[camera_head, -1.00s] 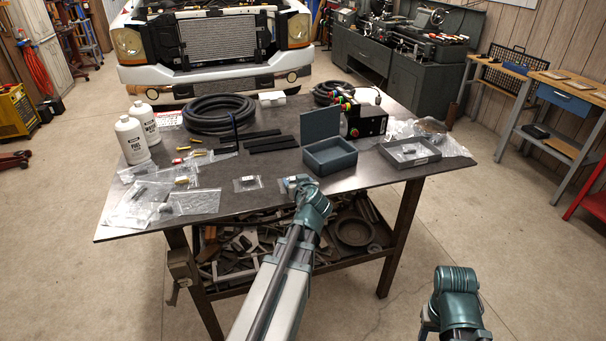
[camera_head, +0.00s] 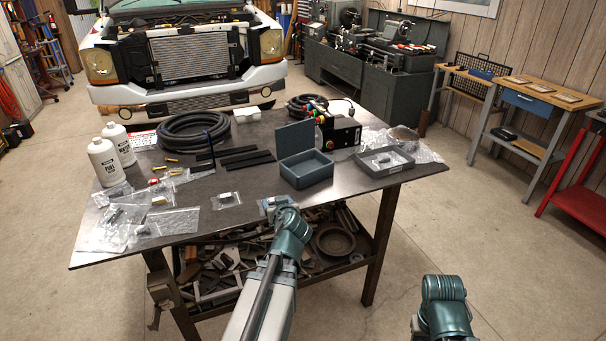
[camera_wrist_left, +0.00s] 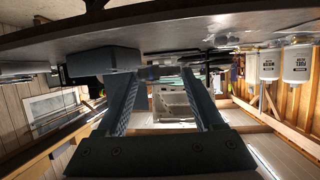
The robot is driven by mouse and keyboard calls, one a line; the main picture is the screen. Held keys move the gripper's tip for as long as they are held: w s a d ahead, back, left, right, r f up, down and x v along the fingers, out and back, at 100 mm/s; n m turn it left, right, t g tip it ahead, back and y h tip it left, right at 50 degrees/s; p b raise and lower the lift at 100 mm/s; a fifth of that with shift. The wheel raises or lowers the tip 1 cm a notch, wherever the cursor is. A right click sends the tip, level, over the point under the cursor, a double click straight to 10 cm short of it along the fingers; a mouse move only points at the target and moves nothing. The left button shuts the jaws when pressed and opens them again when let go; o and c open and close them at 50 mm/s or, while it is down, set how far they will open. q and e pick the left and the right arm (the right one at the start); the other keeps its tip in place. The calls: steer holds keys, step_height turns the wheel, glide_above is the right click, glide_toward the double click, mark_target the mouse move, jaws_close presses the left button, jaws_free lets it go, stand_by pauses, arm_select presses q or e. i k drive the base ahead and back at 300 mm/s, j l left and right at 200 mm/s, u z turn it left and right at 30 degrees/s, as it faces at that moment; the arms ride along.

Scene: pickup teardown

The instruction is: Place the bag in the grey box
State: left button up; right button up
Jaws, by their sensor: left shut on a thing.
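In the left wrist view the two fingers (camera_wrist_left: 158,75) reach toward the tabletop edge, and the bag is hard to make out. The blue-grey box (camera_head: 306,176) stands open on the table with its lid raised at the back; it also shows in the left wrist view (camera_wrist_left: 100,61). My right arm is low at the right, off the table, with its jaws out of sight.
A shallow grey tray (camera_head: 416,166) holding a small bagged part stands right of the box. Another clear bag (camera_head: 226,201) lies left of the gripper, with several more at the table's left (camera_head: 125,218). Black strips (camera_head: 247,159), a hose coil (camera_head: 193,132) and white bottles (camera_head: 105,162) are farther back.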

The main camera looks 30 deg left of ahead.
mark_target(307, 170)
steer(key=k+j+z, duration=0.15)
steer(key=j, duration=0.25)
steer(key=j+z, duration=0.15)
steer(key=j, duration=0.25)
steer(key=k+j+z, duration=0.15)
steer(key=j, duration=0.2)
steer(key=k+j+z, duration=0.1)
steer(key=j, duration=0.3)
steer(key=k, duration=0.05)
